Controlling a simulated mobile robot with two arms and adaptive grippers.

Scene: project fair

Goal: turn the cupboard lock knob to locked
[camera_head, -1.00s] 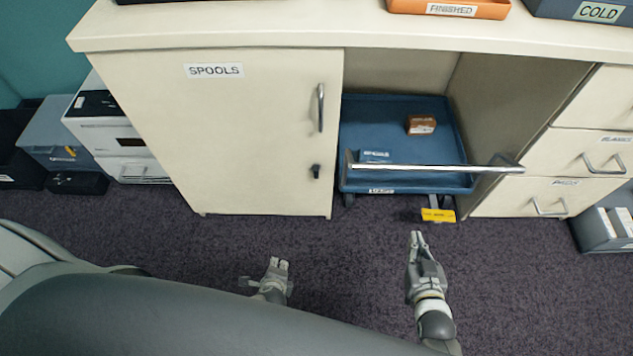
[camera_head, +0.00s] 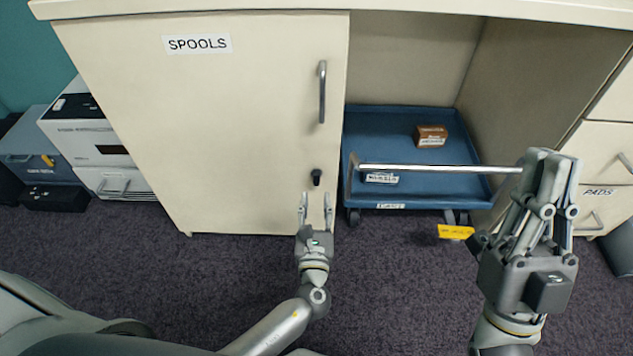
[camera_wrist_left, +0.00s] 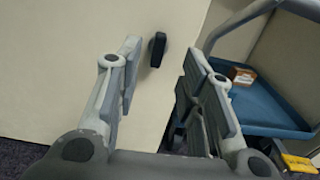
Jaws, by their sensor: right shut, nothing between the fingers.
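The cupboard door (camera_head: 230,120), labelled SPOOLS, is closed. Its small black lock knob (camera_head: 316,177) sits low near the door's right edge, under the bar handle (camera_head: 322,92). In the head view my left gripper (camera_head: 316,205) is open just below the knob, fingers pointing at the door. In the left wrist view the knob (camera_wrist_left: 157,49) stands upright, beyond the fingertips and between the two open fingers (camera_wrist_left: 158,75), apart from both. My right gripper (camera_head: 550,160) is shut and empty, raised in front of the right side of the cabinet.
A blue cart (camera_head: 415,180) with a metal push bar (camera_head: 440,168) stands in the open bay right of the door, holding a brown box (camera_head: 431,135) and a small labelled item. A yellow tag (camera_head: 455,232) is near its base. A white printer (camera_head: 95,140) stands left.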

